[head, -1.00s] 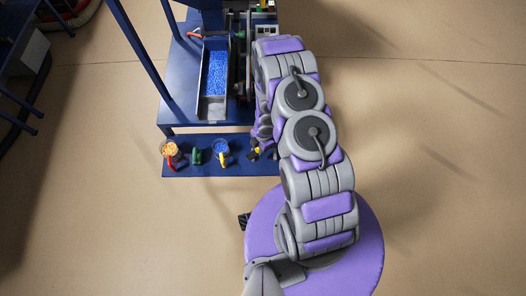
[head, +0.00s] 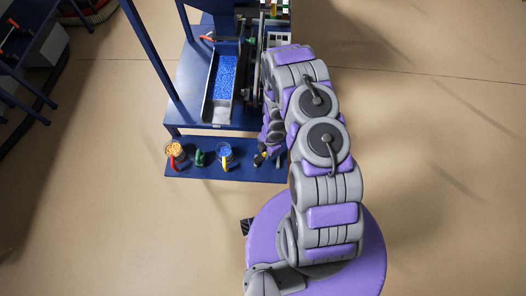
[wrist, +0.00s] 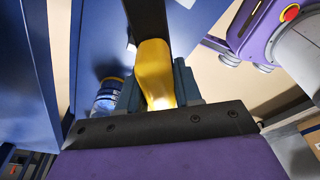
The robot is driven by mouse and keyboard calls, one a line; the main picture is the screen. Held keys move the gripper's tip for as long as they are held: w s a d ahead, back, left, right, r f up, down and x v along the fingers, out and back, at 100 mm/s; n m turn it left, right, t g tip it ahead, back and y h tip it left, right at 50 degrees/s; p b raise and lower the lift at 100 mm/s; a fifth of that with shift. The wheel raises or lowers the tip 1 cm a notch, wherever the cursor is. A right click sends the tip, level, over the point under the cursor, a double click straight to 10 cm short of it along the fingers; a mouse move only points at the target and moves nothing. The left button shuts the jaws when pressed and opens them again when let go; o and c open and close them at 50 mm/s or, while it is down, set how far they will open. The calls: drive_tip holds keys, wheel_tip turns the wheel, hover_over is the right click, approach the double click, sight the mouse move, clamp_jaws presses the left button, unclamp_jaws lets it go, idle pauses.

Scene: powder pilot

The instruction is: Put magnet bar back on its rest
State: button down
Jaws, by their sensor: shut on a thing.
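The magnet bar seems to be the piece in my gripper, with a yellow grip (wrist: 155,65) and a dark bar (wrist: 147,18) running up out of the wrist view. My gripper (wrist: 157,88) is shut on the yellow grip, its blue-grey fingers on either side. In the head view, my gripper (head: 263,158) is mostly hidden by my arm, low at the right end of the blue lower shelf (head: 185,173). A small yellow and dark part shows there. I cannot make out the bar's rest in either view.
On the lower shelf stand a cup of orange pellets (head: 174,150), a green item (head: 200,158) and a cup of blue pellets (head: 225,153). Above is a blue table with a tray of blue pellets (head: 225,78). Floor at right is clear.

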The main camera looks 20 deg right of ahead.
drive_tip(key=shift+d+f, duration=0.2)
drive_tip(key=shift+f, duration=0.35)
drive_tip(key=shift+d+f, duration=0.2)
drive_tip(key=shift+f, duration=0.3)
drive_tip(key=f+b, duration=0.1)
drive_tip(key=a+f, duration=0.1)
drive_tip(key=a+f+b, duration=0.1)
drive_tip(key=f, duration=0.1)
drive_tip(key=shift+f+b, duration=0.1)
drive_tip(key=shift+b, duration=0.2)
drive_tip(key=shift+s+d+f, duration=0.15)
drive_tip(key=shift+d+f, duration=0.05)
drive_tip(key=shift+d, duration=0.55)
drive_tip(key=shift+a+b, duration=0.3)
drive_tip(key=shift+a, duration=0.25)
drive_tip(key=shift+f, duration=0.1)
drive_tip(key=shift+w+d+f+b, duration=0.1)
drive_tip(key=shift+w+d+b, duration=0.15)
drive_tip(key=shift+b, duration=0.2)
drive_tip(key=shift+a, duration=0.15)
drive_tip(key=shift+d+f+b, duration=0.2)
drive_tip(key=shift+d+b, duration=0.2)
drive_tip(key=shift+b, duration=0.05)
